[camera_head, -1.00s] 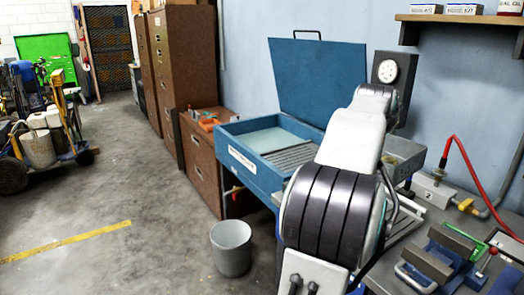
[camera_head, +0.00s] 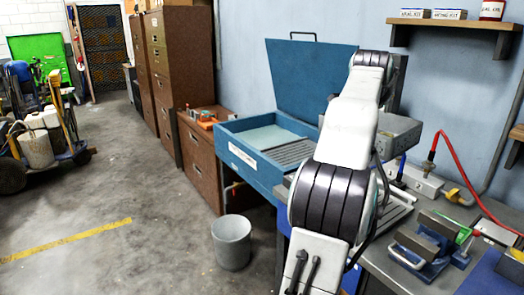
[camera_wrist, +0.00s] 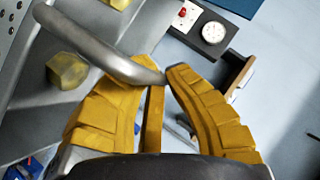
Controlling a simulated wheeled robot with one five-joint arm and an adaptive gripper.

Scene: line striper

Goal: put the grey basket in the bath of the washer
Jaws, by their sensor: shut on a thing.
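The blue washer (camera_head: 245,152) stands against the wall with its lid (camera_head: 305,75) raised. Its open bath (camera_head: 268,137) shows a pale surface at the left and a slatted rack (camera_head: 290,151) at the right. The grey basket (camera_head: 398,131) is right of the washer, partly behind my arm, and looks raised above the bench. In the wrist view, its perforated wall (camera_wrist: 12,32) and curved metal handle (camera_wrist: 95,45) show. My gripper (camera_wrist: 160,78), with yellow fingers, is shut on the handle. A yellowish block (camera_wrist: 68,70) shows beyond the handle. The head view hides my gripper.
The bench (camera_head: 400,262) at right holds a vise (camera_head: 428,240) and a fitting with a red hose (camera_head: 455,165). A wall shelf (camera_head: 455,28) is above. A grey bin (camera_head: 232,243) stands on the floor before the washer. Brown cabinets (camera_head: 202,160) stand left of it.

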